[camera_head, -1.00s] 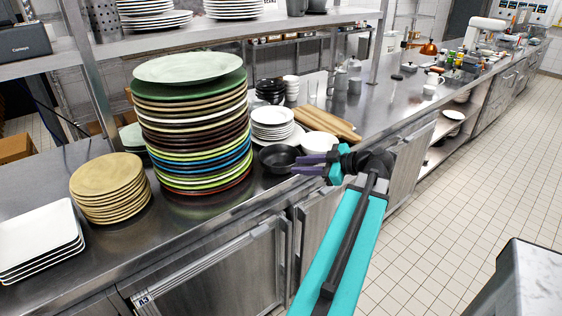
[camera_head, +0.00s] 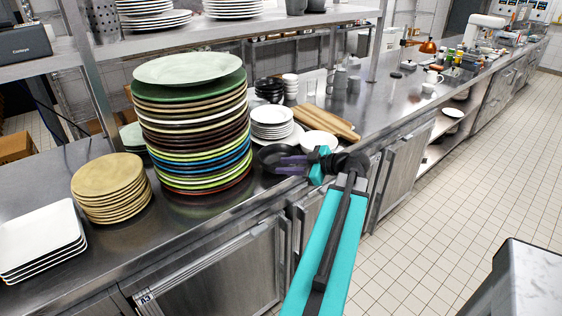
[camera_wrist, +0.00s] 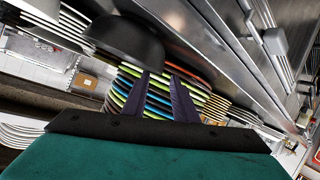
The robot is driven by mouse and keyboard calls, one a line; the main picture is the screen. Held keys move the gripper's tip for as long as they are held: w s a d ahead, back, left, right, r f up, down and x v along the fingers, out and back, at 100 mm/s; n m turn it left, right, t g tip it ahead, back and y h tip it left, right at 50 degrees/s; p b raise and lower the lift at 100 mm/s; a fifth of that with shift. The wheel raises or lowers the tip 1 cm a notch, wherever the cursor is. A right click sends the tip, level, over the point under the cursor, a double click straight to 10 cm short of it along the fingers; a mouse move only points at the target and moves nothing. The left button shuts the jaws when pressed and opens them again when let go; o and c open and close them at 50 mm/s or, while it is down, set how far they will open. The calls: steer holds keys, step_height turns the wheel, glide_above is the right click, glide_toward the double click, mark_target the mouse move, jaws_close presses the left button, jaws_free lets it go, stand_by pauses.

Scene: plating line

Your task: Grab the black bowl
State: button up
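The black bowl (camera_head: 271,155) sits on the steel counter, right of the tall plate stack and in front of the small white plates. In the wrist view the black bowl (camera_wrist: 123,42) is at the upper left, near the fingertips. My gripper (camera_head: 279,165) reaches in from the right. Its two purple fingers overlap the bowl's right front part in the head view and hide some of it. In the wrist view the fingers (camera_wrist: 158,76) are apart with no bowl wall clearly between them. I cannot tell whether they touch the bowl.
A tall stack of coloured plates (camera_head: 195,130) stands close left of the bowl. White plates (camera_head: 271,122), a white bowl (camera_head: 319,140) and wooden boards (camera_head: 328,122) stand behind and right. The counter's front edge is close below the gripper.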

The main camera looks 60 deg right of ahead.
steer(key=shift+p+x, duration=0.95)
steer(key=shift+x, duration=1.45)
steer(key=shift+a, duration=0.1)
steer(key=shift+c, duration=0.5)
jaws_close()
